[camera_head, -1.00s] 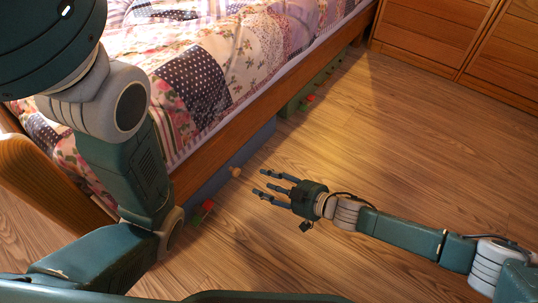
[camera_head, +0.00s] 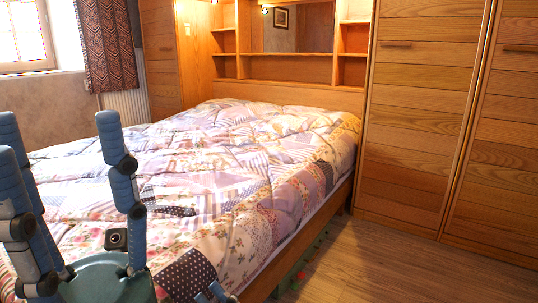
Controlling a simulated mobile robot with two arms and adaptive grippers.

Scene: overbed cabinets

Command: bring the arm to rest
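My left gripper (camera_head: 58,138) fills the lower left of the head view, close to the camera. Its blue fingers point upward and stand apart, with nothing between them. Its dark green palm (camera_head: 108,280) is at the bottom edge. It appears in front of the bed; its distance from the bed is hard to judge. A small bit of blue fingers (camera_head: 215,293) shows at the bottom edge, apparently my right gripper; the rest of it is out of frame.
The bed with a patchwork quilt (camera_head: 230,170) fills the middle. Tall wooden wardrobes (camera_head: 415,130) stand at the right, overbed shelves (camera_head: 290,65) behind the headboard. A curtain (camera_head: 108,45) and window (camera_head: 25,35) are at the left. Wooden floor (camera_head: 390,270) is clear at the lower right.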

